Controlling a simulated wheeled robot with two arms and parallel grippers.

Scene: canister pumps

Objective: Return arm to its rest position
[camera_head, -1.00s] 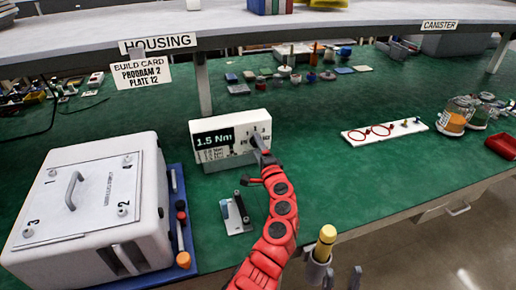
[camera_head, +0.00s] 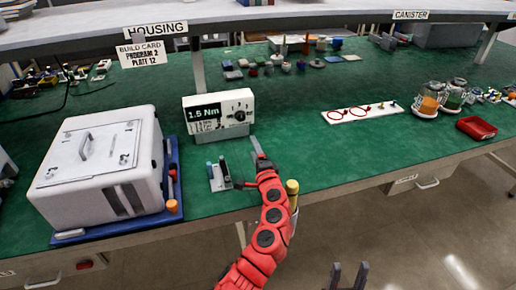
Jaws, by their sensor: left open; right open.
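My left gripper (camera_head: 258,150), at the end of the red arm, is open and empty. It is in front of and to the lower right of the white torque box (camera_head: 219,113), apart from it. The box reads 1.5 Nm and its dark dial (camera_head: 240,115) is uncovered. My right gripper (camera_head: 347,275) shows at the bottom edge over the floor, its two grey fingers apart and nothing between them. Its arm is out of view.
A white housing (camera_head: 95,165) sits on a blue tray (camera_head: 172,207) at the left. A small stand (camera_head: 218,178) is close left of my red arm. A yellow-topped tool (camera_head: 292,186) stands just right of it. The green bench (camera_head: 350,155) is clear at centre right.

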